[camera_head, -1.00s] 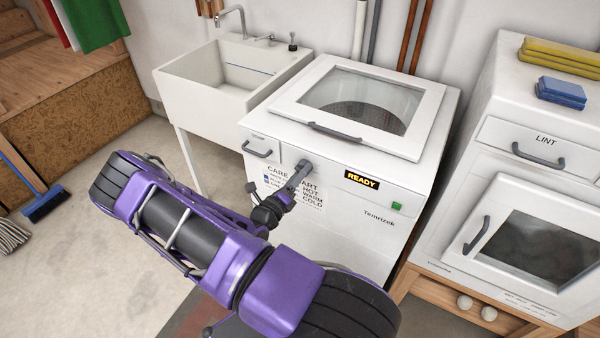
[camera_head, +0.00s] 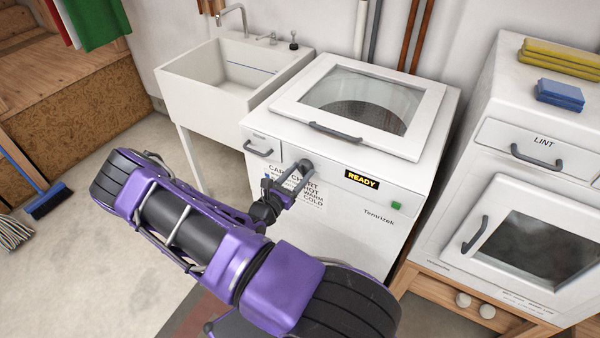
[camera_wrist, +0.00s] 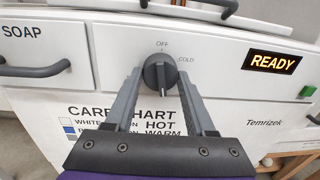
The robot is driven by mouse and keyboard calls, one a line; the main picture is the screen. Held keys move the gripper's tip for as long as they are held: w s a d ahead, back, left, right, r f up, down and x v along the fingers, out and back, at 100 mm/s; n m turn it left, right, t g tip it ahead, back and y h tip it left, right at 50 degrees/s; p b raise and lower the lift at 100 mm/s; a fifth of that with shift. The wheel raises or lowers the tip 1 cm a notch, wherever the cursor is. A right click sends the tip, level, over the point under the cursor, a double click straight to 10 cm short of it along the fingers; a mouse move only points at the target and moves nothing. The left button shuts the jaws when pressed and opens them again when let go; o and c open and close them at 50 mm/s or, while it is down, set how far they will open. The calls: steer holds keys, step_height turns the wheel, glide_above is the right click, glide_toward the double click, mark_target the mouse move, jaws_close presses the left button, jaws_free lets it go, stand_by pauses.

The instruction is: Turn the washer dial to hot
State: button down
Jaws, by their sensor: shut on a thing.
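The washer (camera_head: 350,205) is white, with a dark grey dial (camera_wrist: 160,74) on its front panel. The markings OFF and COLD show above and to the right of the dial in the wrist view; other markings are hidden or too small to read. My gripper (camera_wrist: 160,80) has one finger on each side of the dial's raised grip and is shut on it. In the head view my gripper (camera_head: 293,180) reaches the dial from the lower left. The dial's exact pointing direction is hard to tell.
A soap drawer (camera_wrist: 30,55) is left of the dial. A READY display (camera_head: 362,180) and a green button (camera_head: 396,205) are to its right. A care chart (camera_wrist: 120,115) is below, partly covered by my gripper. A sink (camera_head: 215,95) and a dryer (camera_head: 530,170) flank the washer.

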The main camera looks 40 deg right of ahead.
steer(key=shift+m, duration=1.1)
steer(key=shift+c, duration=1.2)
jaws_free()
steer(key=v, duration=1.7)
steer(key=shift+a+r+b, duration=0.2)
steer(key=shift+a+b, duration=0.1)
steer(key=shift+b, duration=0.1)
